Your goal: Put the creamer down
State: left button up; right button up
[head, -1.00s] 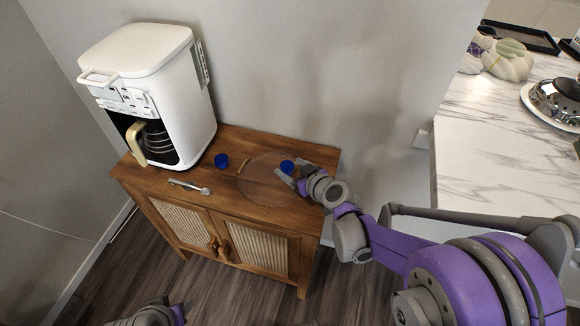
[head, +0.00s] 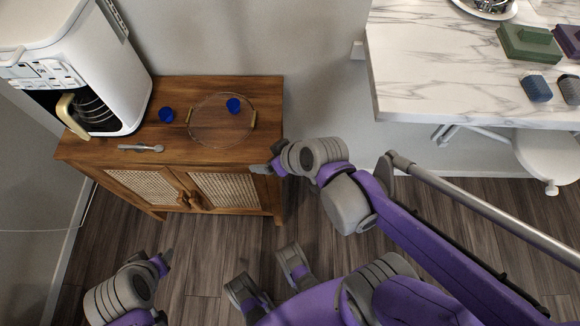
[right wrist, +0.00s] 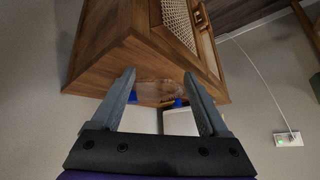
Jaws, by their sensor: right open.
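Two small blue cups stand on the wooden cabinet, and I cannot tell for sure which is the creamer. One blue cup (head: 233,105) is on the round clear tray (head: 205,142), towards its back right. The other blue cup (head: 166,115) stands just left of the tray. Both blue cups show small in the right wrist view (right wrist: 133,97) (right wrist: 178,102). My right gripper (head: 268,168) is by the cabinet's front right corner, apart from the cups. Its fingers (right wrist: 163,103) are spread and empty. My left gripper (head: 165,262) is at lower left, away from the cabinet; its jaws are unclear.
A white coffee machine (head: 105,55) fills the cabinet's left side. A metal utensil (head: 140,148) lies near the front edge of the cabinet (head: 90,148). A marble table (head: 430,70) stands at the right. Floor is open between them.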

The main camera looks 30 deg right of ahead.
jog(key=s+d+m+g+h, duration=0.2)
jog(key=s, duration=0.6)
jog(key=shift+d+f+h, duration=0.4)
